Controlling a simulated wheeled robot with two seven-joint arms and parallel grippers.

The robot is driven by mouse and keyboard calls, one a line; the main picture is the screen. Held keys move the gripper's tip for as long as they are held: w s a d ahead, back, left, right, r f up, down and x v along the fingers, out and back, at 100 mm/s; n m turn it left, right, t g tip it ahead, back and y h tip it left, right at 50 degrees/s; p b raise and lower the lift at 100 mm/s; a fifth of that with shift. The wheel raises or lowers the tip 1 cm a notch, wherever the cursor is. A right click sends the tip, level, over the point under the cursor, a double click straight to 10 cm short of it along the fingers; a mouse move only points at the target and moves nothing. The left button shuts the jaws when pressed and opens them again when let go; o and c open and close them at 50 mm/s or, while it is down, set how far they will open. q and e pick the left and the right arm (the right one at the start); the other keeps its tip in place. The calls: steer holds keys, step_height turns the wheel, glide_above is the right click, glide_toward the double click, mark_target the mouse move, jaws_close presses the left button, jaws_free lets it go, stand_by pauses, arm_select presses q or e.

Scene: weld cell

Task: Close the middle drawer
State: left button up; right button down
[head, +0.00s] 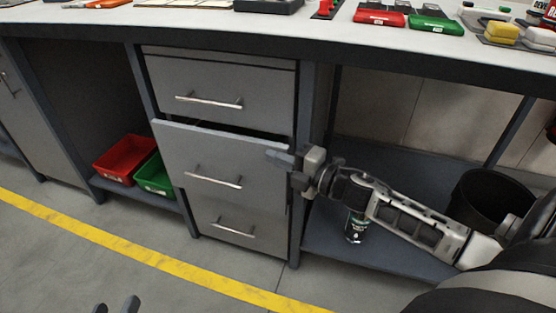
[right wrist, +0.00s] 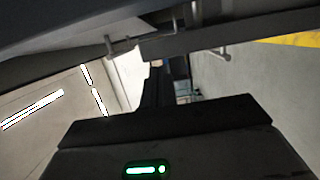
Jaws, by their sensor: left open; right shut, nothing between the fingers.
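The grey middle drawer (head: 207,153) stands pulled out of the cabinet, with a dark gap above its front and a silver bar handle (head: 213,178) on it. My right gripper (head: 274,156) is shut and empty at the upper right part of that front; whether it touches the front I cannot tell. In the right wrist view my right gripper (right wrist: 157,85) points at dark surfaces close by, and the drawer is hard to make out there. My left gripper (head: 116,305) is open and empty at the bottom edge, low in front of the cabinet, with only its fingertips showing.
The upper drawer (head: 222,80) looks shut, and the lower drawer (head: 240,235) sits below. Red (head: 124,158) and green bins (head: 156,174) stand on the left shelf. A can (head: 355,227) and a black bucket (head: 489,200) stand on the right shelf. The floor in front is clear.

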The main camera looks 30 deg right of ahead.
steer(key=shift+w+d, duration=0.2)
steer(key=shift+d, duration=0.05)
arm_select(q)
steer(key=shift+r, duration=0.1)
arm_select(e)
steer(key=shift+w+d, duration=0.85)
steer(key=shift+d, duration=0.25)
arm_select(q)
steer(key=shift+d, duration=0.1)
arm_select(e)
steer(key=shift+a, duration=0.1)
steer(key=shift+s+a+r, duration=0.1)
steer(key=s+a+p, duration=0.2)
steer(key=a+p, duration=0.1)
arm_select(q)
steer(key=shift+s+a+f+m+g+y+p, duration=0.2)
steer(key=shift+s+f+g+y+p, duration=0.05)
steer(key=shift+f+g, duration=0.2)
steer(key=shift+s+a+f+m+g+y+p, duration=0.15)
steer(key=shift+s+f+m+g+y+p, duration=0.1)
steer(key=shift+f+g, duration=0.15)
arm_select(e)
glide_toward(287, 152)
steer(key=a, duration=0.1)
steer(key=s+a, duration=0.1)
steer(key=a, duration=0.1)
steer(key=shift+a, duration=0.3)
